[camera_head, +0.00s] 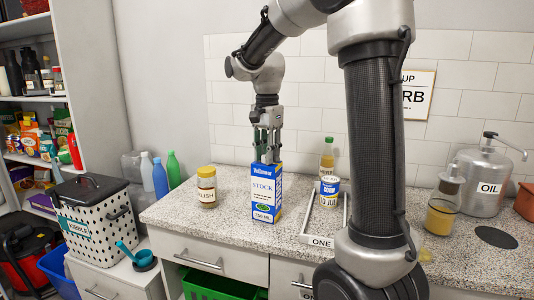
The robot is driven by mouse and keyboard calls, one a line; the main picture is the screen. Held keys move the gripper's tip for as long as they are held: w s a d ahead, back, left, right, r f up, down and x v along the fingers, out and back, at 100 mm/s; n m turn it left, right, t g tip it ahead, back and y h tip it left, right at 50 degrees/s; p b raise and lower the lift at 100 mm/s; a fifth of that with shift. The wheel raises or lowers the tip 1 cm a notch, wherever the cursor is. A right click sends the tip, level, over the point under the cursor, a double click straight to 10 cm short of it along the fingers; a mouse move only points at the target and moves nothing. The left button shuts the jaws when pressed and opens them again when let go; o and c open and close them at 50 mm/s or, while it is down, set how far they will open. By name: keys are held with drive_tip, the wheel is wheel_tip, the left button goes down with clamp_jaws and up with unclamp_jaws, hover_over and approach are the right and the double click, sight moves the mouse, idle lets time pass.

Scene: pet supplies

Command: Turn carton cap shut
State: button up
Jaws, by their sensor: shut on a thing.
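A blue and white stock carton (265,200) stands upright on the speckled counter, a little left of the picture's middle. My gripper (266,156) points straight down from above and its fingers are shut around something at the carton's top. The carton's cap is hidden between the fingers, so its turn cannot be seen.
A yellow-lidded jar (207,187) stands left of the carton. Right of it, a tray (309,222) holds a small tub (329,190) and a bottle (327,158). A metal oil can (484,182) stands far right. The counter's front edge (200,233) lies close before the carton.

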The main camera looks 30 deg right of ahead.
drive_tip(key=shift+m, duration=0.5)
drive_tip(key=o, duration=1)
wheel_tip(320, 180, up, 12)
idle(0.6)
